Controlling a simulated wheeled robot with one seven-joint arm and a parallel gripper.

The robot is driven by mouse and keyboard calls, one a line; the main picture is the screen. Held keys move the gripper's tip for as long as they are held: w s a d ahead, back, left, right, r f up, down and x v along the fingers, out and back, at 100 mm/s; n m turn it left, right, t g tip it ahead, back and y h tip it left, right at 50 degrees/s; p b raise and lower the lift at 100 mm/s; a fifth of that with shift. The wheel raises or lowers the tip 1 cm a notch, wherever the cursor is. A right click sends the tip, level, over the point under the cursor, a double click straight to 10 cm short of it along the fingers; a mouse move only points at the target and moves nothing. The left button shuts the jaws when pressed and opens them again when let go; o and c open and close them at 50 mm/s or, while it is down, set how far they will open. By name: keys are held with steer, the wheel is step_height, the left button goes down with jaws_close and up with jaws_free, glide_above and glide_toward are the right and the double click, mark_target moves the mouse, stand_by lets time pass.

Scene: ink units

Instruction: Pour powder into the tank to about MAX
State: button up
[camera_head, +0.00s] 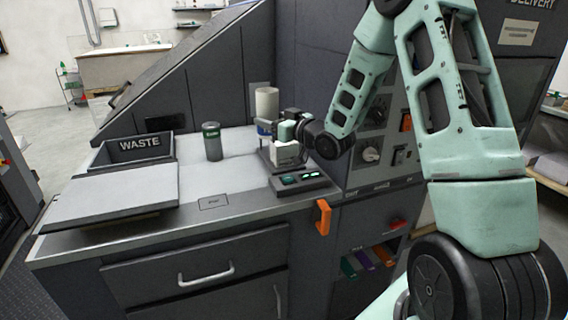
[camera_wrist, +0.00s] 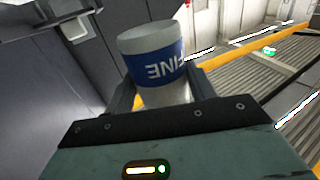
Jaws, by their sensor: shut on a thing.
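In the wrist view, a pale canister (camera_wrist: 153,70) with a blue label, its letters upside down, sits between the fingers of my gripper (camera_wrist: 160,93). In the head view, my gripper (camera_head: 270,129) is above the counter, and only a small blue patch of the held canister (camera_head: 262,128) shows beside it. A white, box-like vessel (camera_head: 287,153), possibly the tank, stands just below my gripper on a dark unit with lit displays (camera_head: 300,180). Its MAX mark and powder level cannot be made out. No falling powder is visible.
A dark green canister (camera_head: 212,142) stands on the counter to the left. A pale cylinder (camera_head: 266,103) shows behind my gripper. The WASTE bin (camera_head: 139,148) is at the far left. A control panel (camera_head: 372,150) is close on the right.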

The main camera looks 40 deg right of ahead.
steer(key=a+r, duration=0.1)
steer(key=s+a+r, duration=0.1)
steer(key=a, duration=0.1)
steer(key=s+a+r, duration=0.1)
steer(key=shift+s+a+p, duration=0.2)
steer(key=shift+p, duration=0.15)
steer(key=shift+f, duration=0.1)
stand_by(0.5)
